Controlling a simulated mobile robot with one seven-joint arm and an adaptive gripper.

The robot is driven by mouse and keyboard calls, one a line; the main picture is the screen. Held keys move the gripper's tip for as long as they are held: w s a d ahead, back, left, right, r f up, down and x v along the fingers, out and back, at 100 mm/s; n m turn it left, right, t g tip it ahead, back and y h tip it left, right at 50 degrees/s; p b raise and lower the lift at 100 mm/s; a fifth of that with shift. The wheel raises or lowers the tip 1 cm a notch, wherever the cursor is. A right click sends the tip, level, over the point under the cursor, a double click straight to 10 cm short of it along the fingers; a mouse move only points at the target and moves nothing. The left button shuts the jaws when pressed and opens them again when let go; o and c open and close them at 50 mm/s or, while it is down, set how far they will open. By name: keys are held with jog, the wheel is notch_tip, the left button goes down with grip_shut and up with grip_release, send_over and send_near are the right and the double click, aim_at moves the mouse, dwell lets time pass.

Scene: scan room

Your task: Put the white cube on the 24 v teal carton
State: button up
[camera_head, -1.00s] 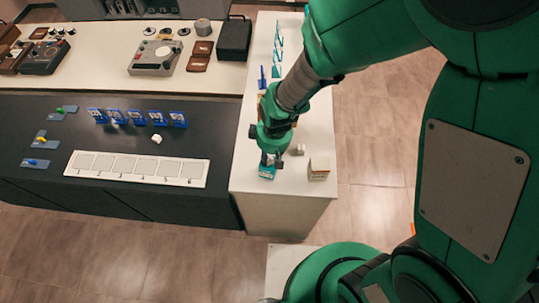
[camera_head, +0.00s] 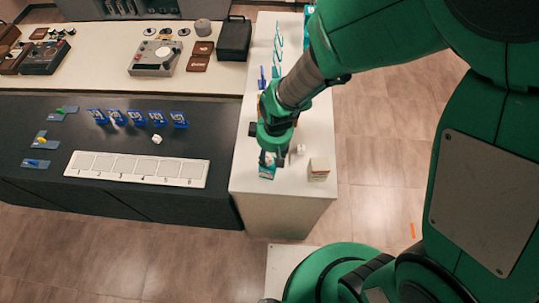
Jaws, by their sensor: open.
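My gripper (camera_head: 269,158) is open, pointing down over the near end of the white counter, right at the teal carton (camera_head: 267,172). The carton's lower part shows; its top is largely hidden by the fingers, and its label is too small to read. I cannot tell whether the fingers touch it or whether something pale lies between them. A small white block (camera_head: 300,149) stands on the counter just right of the gripper. Another small white cube-like piece (camera_head: 156,138) with dark marks lies on the dark table. I cannot tell which is the task's cube.
A cream carton (camera_head: 318,172) stands to the right, near the counter's edge. Blue stands (camera_head: 137,118) and a white numbered strip (camera_head: 137,168) are on the dark table. Blue and teal items (camera_head: 277,50) line the counter behind my arm. The counter's near corner is bare.

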notch_tip(320, 180, up, 10)
jog(key=d, duration=0.1)
jog(key=shift+s+r+p, duration=0.2)
jog(key=shift+s+p, duration=0.2)
dwell(0.6)
jog(key=s+d+r+m+t, duration=0.25)
jog(key=d+r+m, duration=0.35)
jog(key=d+r, duration=0.9)
jog(key=s+d+r+m+t+h, duration=0.1)
jog(key=s+d+r+m+t, duration=0.1)
jog(key=s+d+r+m, duration=0.3)
jog(key=s+d+r, duration=0.2)
jog(key=d+r, duration=0.1)
jog(key=r, duration=0.1)
jog(key=shift+s+d, duration=0.15)
jog(key=shift+d, duration=0.05)
